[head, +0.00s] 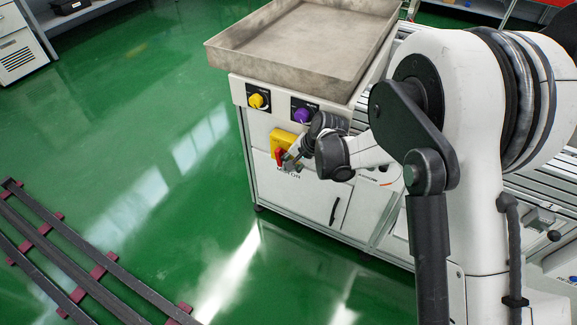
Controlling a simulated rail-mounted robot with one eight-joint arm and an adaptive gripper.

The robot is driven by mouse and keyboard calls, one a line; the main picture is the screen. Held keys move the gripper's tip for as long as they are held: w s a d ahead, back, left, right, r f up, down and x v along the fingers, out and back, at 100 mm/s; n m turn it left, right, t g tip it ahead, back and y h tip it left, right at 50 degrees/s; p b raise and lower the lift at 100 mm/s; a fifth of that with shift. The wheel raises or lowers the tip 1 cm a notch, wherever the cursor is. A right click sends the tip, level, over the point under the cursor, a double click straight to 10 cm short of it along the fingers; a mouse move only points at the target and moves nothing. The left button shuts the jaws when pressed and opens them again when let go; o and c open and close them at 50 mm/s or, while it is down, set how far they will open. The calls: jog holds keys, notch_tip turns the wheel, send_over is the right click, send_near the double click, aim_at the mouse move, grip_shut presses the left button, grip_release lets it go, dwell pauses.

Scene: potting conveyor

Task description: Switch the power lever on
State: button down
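The power lever (279,155) looks like a small red handle on a yellow plate (283,138), on the front of the white cabinet (290,198). My gripper (291,161) is at the lever's right side, very close to it. I cannot tell whether it touches the lever. The fingers are small and partly hidden by my dark wrist, so their opening does not show. The lever's exact angle is also too small to read.
A yellow knob (258,99) and a purple knob (302,115) sit above the lever on the cabinet front. A wide metal tray (243,57) tops the cabinet. A black handle (335,210) is lower right. Green floor (150,130) is open to the left, with dark rails (75,258).

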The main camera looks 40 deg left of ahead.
jog(key=shift+r, duration=0.15)
jog(key=shift+r+p, duration=0.3)
jog(key=shift+r, duration=0.35)
jog(key=v, duration=1.2)
jog(key=shift+w+a, duration=0.1)
dwell(0.3)
